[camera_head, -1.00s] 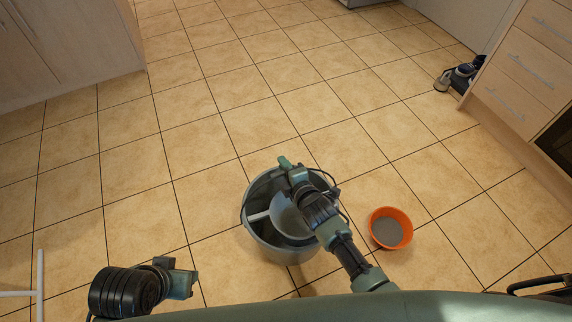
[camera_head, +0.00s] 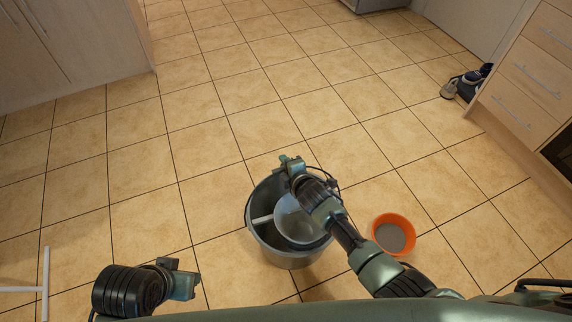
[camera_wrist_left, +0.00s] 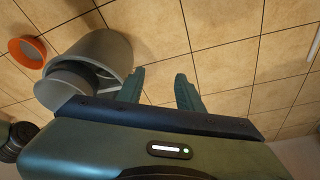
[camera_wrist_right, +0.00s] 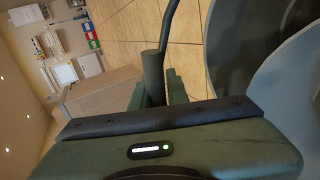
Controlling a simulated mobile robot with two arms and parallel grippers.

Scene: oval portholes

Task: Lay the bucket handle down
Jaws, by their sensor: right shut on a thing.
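The grey bucket (camera_head: 283,256) stands upright on the floor in front of me, with a pale round insert (camera_head: 296,222) inside it. The bucket also shows in the left wrist view (camera_wrist_left: 112,50). My right gripper (camera_head: 290,163) is over the bucket's far rim. It is shut on the grey grip of the bucket handle (camera_wrist_right: 152,72); the handle's dark wire (camera_wrist_right: 171,22) runs up from the grip in the right wrist view. How far the handle stands above the rim is hard to tell. My left gripper (camera_wrist_left: 160,90) is open and empty, left of the bucket in the head view (camera_head: 185,280).
An orange bowl (camera_head: 394,234) with grey contents stands on the floor just right of the bucket. Drawers (camera_head: 530,75) and dark objects (camera_head: 467,82) are at the far right. A white frame (camera_head: 44,280) is at the left edge. The tiled floor beyond the bucket is clear.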

